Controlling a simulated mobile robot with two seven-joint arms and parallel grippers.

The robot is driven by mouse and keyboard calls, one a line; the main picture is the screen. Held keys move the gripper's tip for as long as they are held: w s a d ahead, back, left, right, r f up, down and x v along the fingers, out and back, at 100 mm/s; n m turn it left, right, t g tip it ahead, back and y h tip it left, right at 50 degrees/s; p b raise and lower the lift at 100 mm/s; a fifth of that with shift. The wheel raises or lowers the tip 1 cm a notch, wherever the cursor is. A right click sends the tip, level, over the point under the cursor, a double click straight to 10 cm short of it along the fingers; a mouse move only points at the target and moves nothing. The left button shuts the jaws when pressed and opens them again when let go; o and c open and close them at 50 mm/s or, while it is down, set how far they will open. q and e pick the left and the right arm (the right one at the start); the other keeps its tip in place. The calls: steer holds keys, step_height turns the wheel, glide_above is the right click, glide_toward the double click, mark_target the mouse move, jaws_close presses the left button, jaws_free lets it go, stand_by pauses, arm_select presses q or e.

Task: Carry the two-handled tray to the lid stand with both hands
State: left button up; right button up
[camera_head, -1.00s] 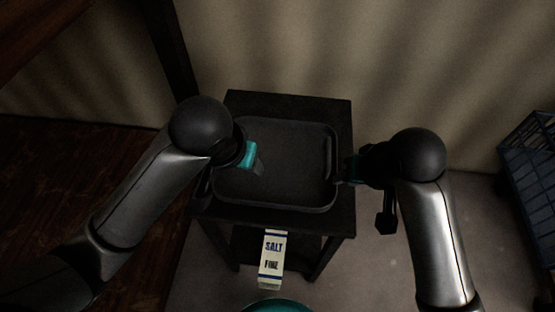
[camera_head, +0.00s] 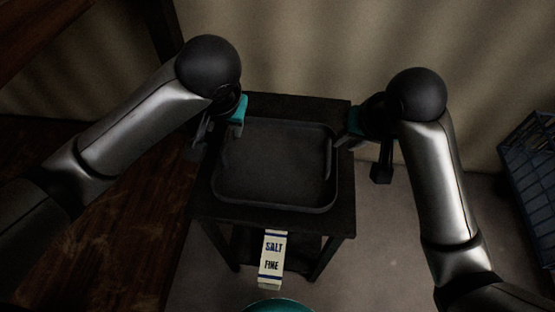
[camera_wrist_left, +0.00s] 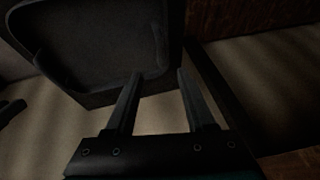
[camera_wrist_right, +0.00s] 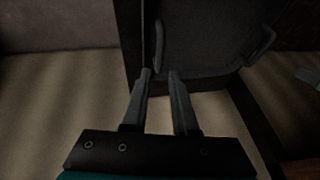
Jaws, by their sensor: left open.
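The dark rectangular tray (camera_head: 262,170) lies flat on a dark small table (camera_head: 215,210) in the middle of the head view. Its right handle (camera_head: 329,155) stands along the right side. My left gripper (camera_head: 238,122) is at the tray's far left corner; in the left wrist view its fingers (camera_wrist_left: 160,76) are apart and empty beside the tray (camera_wrist_left: 85,45). My right gripper (camera_head: 350,130) is by the far right corner; in the right wrist view its fingers (camera_wrist_right: 159,74) have a narrower gap, with floor showing between, near the tray edge. Contact cannot be told. The left handle is mostly hidden in the head view.
A salt box (camera_head: 273,258) stands in front of the table, behind a teal rounded object (camera_head: 278,305). A blue crate (camera_head: 532,165) is at the right edge. A pale wall lies close behind the table. The floor right of the table is clear.

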mark_target(227, 145)
arm_select(q)
steer(key=x, duration=1.5)
arm_select(e)
steer(key=x, duration=1.5)
arm_select(q)
steer(key=c, duration=0.4)
arm_select(e)
steer(key=c, duration=0.4)
arm_select(q)
jaws_close()
arm_select(e)
jaws_close()
steer(key=shift+w+r, duration=0.1)
